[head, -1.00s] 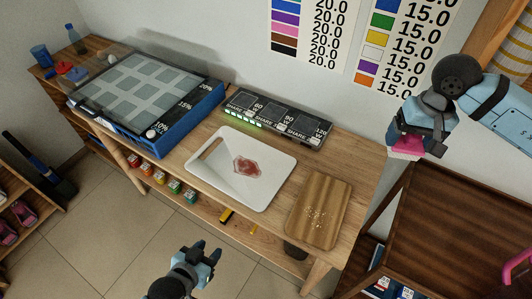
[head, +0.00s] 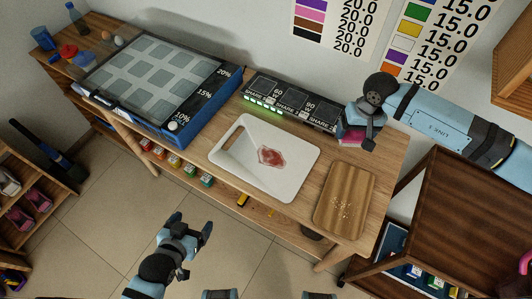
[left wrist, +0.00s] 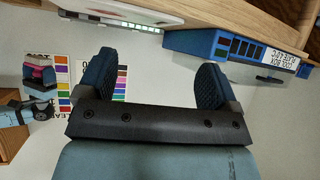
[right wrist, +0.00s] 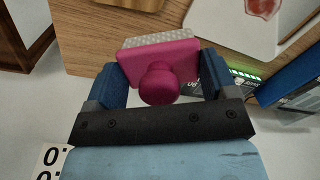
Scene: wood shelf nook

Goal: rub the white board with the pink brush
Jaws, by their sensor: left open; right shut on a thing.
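The white board (head: 243,165) lies on the wooden table with a red stain (head: 271,156) near its middle. My right gripper (head: 354,128) is shut on the knob of the pink brush (right wrist: 158,68), to the right of and above the board in the head view. The brush has a pale bristle pad facing away from the gripper. In the head view the brush (head: 350,137) is partly hidden by the gripper. My left gripper (head: 190,228) is open and empty, in front of the table's front edge; its fingers (left wrist: 153,83) also show in the left wrist view.
A wooden board (head: 346,195) with pale crumbs lies right of the white board. A dark strip (head: 290,104) with green lights stands behind it. A large blue-sided box (head: 190,115) fills the table's left. A dark shelf unit (head: 460,215) stands at right.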

